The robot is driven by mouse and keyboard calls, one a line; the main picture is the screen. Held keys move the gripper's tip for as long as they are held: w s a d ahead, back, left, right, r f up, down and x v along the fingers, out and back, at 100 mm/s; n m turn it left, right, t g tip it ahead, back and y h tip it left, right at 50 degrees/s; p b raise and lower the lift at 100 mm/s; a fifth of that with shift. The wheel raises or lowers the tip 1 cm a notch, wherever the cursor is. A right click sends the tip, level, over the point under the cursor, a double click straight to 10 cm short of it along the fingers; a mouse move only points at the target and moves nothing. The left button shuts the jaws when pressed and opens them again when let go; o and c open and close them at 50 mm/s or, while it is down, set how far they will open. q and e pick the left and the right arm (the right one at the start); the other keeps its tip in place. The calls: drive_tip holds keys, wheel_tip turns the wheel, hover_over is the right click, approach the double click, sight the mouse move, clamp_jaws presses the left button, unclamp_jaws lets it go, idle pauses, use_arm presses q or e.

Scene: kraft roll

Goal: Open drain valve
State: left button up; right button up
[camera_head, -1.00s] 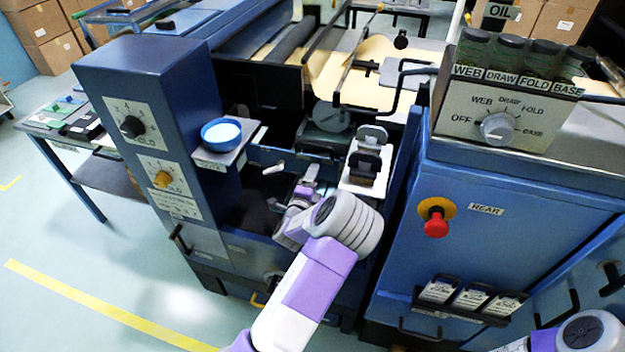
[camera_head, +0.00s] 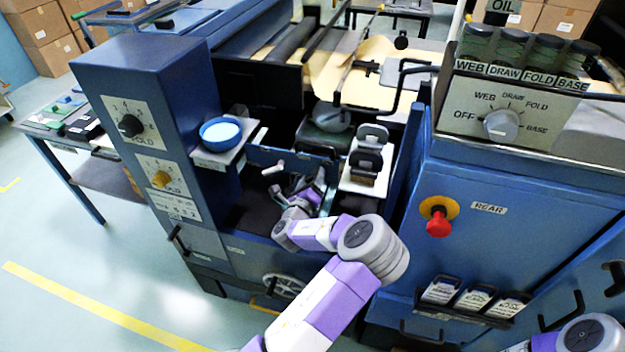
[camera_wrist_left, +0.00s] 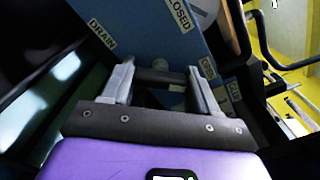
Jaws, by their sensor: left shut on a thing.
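My left gripper (camera_head: 314,188) reaches into the open bay of the blue machine, and its fingers are small and partly hidden in the head view. In the left wrist view, the two grey fingers (camera_wrist_left: 160,82) stand either side of a dark bar (camera_wrist_left: 158,76), which appears to be the drain valve handle. A blue plate behind it carries a "DRAIN" label (camera_wrist_left: 102,34) and a "CLOSED" label (camera_wrist_left: 180,14). Another label beside the right finger is partly hidden. The valve body cannot be made out. My right gripper is out of view; only part of that arm shows at lower right.
A blue bowl (camera_head: 221,133) sits on a shelf left of the bay. Black-handled parts (camera_head: 368,158) stand on a white ledge to its right. A blue cabinet with a red stop button (camera_head: 438,222) stands further right. Pale levers (camera_head: 273,167) stick up near the gripper.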

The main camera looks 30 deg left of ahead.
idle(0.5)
use_arm(q)
drive_tip(key=o, duration=1.1)
drive_tip(key=shift+c, duration=0.2)
drive_tip(key=shift+p+v, duration=0.7)
drive_tip(key=shift+v, duration=3.1)
